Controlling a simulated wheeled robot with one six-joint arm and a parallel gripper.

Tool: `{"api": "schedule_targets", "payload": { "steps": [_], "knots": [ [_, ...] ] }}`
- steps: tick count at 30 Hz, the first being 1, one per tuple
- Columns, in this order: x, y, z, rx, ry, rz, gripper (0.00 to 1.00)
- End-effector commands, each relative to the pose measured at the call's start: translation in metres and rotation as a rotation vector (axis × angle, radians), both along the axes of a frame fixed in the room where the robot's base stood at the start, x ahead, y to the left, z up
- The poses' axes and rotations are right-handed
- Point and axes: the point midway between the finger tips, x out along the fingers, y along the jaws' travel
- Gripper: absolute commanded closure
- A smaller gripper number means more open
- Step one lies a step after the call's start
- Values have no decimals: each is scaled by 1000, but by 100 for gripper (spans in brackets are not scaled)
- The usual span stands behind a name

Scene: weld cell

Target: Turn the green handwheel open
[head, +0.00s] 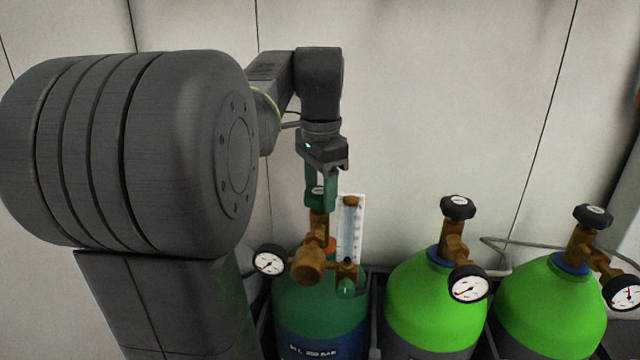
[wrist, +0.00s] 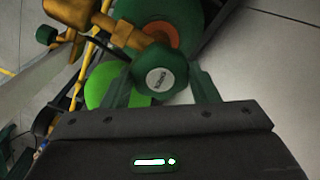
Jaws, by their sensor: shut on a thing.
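The green handwheel (wrist: 160,72) sits on top of a brass valve, with a pale round label at its centre. In the wrist view it lies between the two green fingers of my gripper (wrist: 162,88). In the head view my gripper (head: 320,190) points straight down over the dark green cylinder (head: 310,295), with its fingers at the sides of the handwheel (head: 319,198). My gripper is shut on the handwheel. The fingers hide most of the handwheel's rim in the head view.
A brass regulator (head: 308,264) with a gauge (head: 269,261) and a clear flow tube (head: 350,228) stand close below my gripper. Two bright green cylinders (head: 425,300) (head: 548,310) with black handwheels (head: 458,208) (head: 593,216) stand to the right. A pale wall (head: 420,100) is behind.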

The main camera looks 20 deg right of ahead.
Motion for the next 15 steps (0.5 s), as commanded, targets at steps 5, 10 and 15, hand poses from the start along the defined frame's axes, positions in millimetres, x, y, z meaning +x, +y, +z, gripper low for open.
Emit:
{"api": "schedule_targets", "payload": {
  "steps": [5,10,15],
  "knots": [
    [0,0,4,1,1,151,69],
    [0,0,4,0,0,314,69],
    [1,0,3,-1,-1,476,69]
  ]
}}
